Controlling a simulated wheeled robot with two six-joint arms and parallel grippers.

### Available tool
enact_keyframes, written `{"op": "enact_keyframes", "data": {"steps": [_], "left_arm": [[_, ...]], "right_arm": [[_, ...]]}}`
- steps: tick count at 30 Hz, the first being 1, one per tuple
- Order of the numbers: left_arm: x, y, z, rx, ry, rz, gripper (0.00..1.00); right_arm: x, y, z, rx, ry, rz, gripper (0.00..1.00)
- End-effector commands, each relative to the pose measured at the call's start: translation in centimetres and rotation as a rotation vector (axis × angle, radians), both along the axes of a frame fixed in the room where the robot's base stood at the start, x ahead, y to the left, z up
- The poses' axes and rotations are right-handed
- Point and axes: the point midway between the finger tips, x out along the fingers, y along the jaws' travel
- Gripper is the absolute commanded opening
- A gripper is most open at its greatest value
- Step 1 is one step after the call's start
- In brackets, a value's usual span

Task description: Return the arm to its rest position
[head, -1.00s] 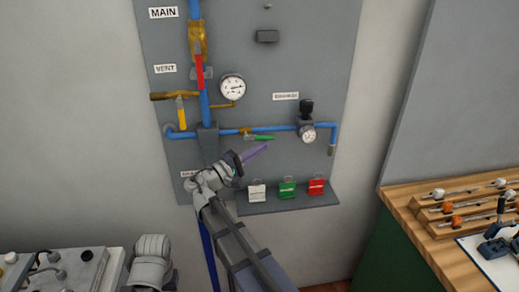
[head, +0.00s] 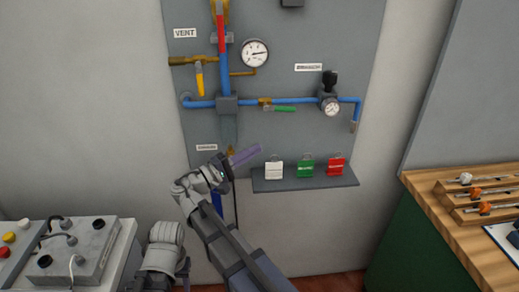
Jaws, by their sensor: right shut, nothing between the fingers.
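My right arm reaches up from the bottom middle of the head view. Its gripper (head: 245,156) is shut with nothing in it, in front of the lower part of the grey panel (head: 290,110). It is left of the small shelf (head: 318,183) and apart from the tags there. My left arm shows only in part at the bottom left; its gripper is not in view.
The panel carries blue pipes (head: 300,100), a red-handled valve (head: 220,33), a yellow handle (head: 199,75), a green handle (head: 285,109) and gauges. White (head: 273,170), green (head: 305,168) and red (head: 335,168) tags stand on the shelf. A wooden bench (head: 440,205) is right, a grey box (head: 75,255) left.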

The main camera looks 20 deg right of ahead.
Motion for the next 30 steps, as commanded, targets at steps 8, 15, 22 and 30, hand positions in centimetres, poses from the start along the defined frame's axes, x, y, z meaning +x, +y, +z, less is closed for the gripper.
{"op": "enact_keyframes", "data": {"steps": [8, 15, 22, 30], "left_arm": [[0.0, 0.0, 0.0, 0.0, 0.0, 0.0, 0.5], [0.0, 0.0, 0.0, 0.0, 0.0, 0.0, 0.5], [0.0, 0.0, 0.0, 0.0, 0.0, 0.0, 0.5], [0.0, 0.0, 0.0, 0.0, 0.0, 0.0, 0.5]], "right_arm": [[0.0, 0.1, 0.0, 0.0, 0.0, 0.0, 0.0], [-0.1, -0.1, -0.2, 0.01, 0.003, -0.001, 0.0], [-2.0, -3.6, -6.5, 0.287, 0.062, -0.026, 0.0], [-6.4, -4.6, -18.0, 0.859, 0.122, -0.075, 0.0]]}}
